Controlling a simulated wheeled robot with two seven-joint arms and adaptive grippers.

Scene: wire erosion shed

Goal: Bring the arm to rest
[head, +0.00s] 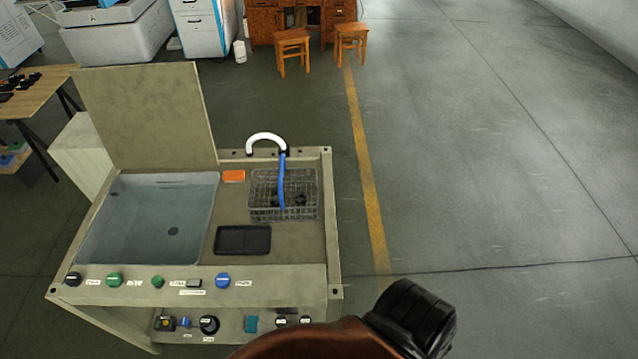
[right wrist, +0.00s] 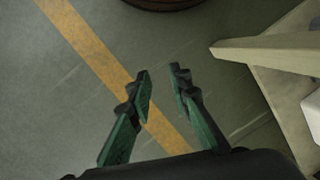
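My right arm shows at the bottom of the head view as a brown link with a black joint; its gripper is out of that view. In the right wrist view my right gripper (right wrist: 160,70) has its two green and black fingers apart, with nothing between them. It hangs over the grey floor and its yellow line (right wrist: 90,50). My left gripper is in neither view.
A beige wash station (head: 330,240) stands left of my right arm, with a raised lid (head: 145,115), a water basin (head: 160,220), a wire basket (head: 305,205) and a black tray (head: 242,240). Wooden stools (head: 292,42) stand far back. The floor to the right is clear.

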